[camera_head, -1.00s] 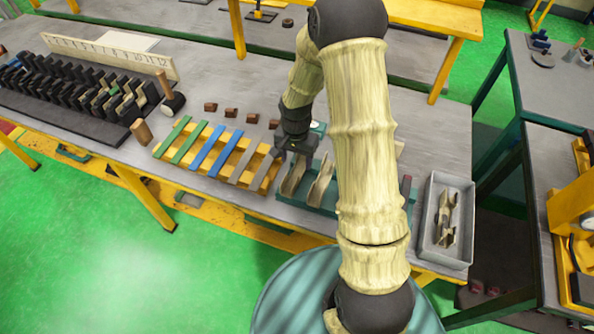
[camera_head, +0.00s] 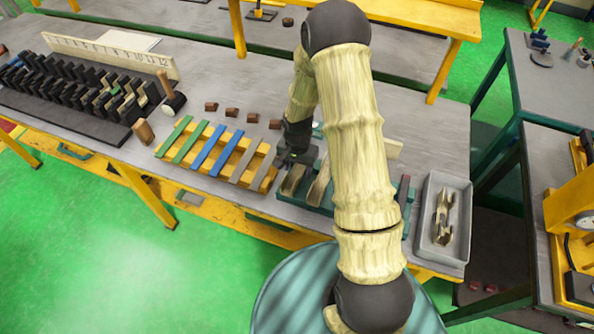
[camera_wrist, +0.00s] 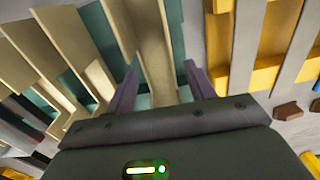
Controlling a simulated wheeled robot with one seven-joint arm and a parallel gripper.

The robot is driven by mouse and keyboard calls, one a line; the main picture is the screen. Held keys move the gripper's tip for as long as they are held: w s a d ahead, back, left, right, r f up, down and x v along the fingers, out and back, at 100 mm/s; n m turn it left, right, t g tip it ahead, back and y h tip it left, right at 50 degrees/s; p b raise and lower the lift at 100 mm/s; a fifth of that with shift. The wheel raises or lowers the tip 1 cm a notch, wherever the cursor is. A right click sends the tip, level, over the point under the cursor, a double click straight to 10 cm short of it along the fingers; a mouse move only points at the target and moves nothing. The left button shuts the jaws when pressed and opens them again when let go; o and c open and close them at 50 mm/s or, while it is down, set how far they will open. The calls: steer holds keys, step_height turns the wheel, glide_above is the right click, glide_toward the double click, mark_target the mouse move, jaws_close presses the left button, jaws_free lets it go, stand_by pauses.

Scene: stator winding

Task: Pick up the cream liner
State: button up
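Cream channel-shaped liners stand in a teal tray. The leftmost cream liner (camera_head: 292,178) is just below my gripper (camera_head: 292,160) in the head view, with another cream liner (camera_head: 318,189) to its right, partly behind my arm. In the wrist view, a cream liner (camera_wrist: 149,45) lies between the two purple fingers of my gripper (camera_wrist: 161,90). The fingers are apart, one on either side of the liner, with gaps visible. More cream liners stand to its left there. The teal tray (camera_wrist: 131,36) shows beneath them. The fingertips are small and mostly hidden in the head view.
A yellow rack (camera_head: 264,174) with green, blue and grey strips is left of the tray. Small brown blocks (camera_head: 231,113) lie behind it. A grey bin (camera_head: 428,237) with metallic pieces stands to the right. A black slotted holder (camera_head: 75,95) is at the far left.

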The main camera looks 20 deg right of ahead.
mark_target(298, 172)
steer(key=c, duration=0.6)
steer(key=shift+c, duration=0.2)
step_height(298, 172, up, 10)
steer(key=b, duration=0.2)
